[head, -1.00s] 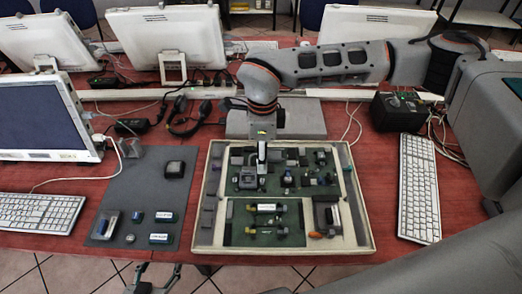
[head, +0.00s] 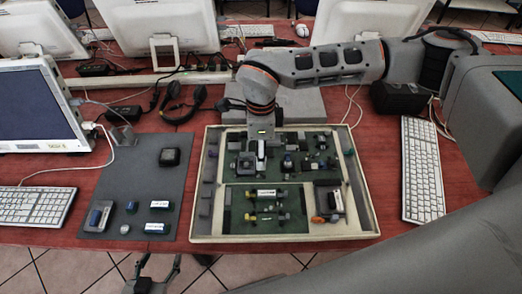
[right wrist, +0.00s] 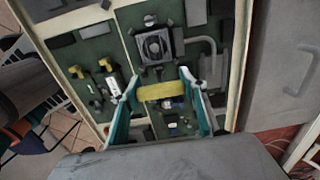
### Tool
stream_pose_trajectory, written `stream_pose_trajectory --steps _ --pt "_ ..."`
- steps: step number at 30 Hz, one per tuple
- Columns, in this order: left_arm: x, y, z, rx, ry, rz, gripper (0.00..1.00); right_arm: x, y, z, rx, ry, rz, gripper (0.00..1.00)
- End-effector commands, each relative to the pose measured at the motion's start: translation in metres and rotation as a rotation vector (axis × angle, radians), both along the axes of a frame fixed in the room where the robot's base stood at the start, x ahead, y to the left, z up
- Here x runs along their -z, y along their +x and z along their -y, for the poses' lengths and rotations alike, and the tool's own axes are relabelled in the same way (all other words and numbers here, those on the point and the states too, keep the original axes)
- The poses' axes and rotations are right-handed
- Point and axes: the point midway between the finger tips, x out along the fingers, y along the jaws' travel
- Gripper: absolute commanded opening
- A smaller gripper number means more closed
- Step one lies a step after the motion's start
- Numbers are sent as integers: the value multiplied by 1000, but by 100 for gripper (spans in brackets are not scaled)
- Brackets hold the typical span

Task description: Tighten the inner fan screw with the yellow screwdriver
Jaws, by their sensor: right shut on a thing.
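My right gripper (head: 261,152) is over the back left part of the open tray in the head view. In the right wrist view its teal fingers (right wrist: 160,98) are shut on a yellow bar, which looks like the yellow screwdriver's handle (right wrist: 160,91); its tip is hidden. The dark square fan (right wrist: 155,46) is beyond the fingers in the wrist view. In the head view it appears beside the gripper, as a dark block (head: 246,163). I cannot make out the inner screw, or whether the screwdriver touches anything. My left gripper (head: 158,265) is open and empty at the table's front edge.
The cream-rimmed tray (head: 205,222) holds many small parts, including yellow-ended pieces (head: 267,217) and an orange-ended one (head: 318,219). A grey mat (head: 165,185) with several parts lies left. Keyboards (head: 422,168) flank the workspace; monitors (head: 170,25) stand behind.

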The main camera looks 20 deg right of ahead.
Motion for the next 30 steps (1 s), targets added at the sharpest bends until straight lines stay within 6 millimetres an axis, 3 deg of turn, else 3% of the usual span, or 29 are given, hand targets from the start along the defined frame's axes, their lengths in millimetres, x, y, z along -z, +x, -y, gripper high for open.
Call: stream_pose_trajectory --steps 30 --pt "1 1 0 0 1 1 55 5 0 0 0 0 0 20"
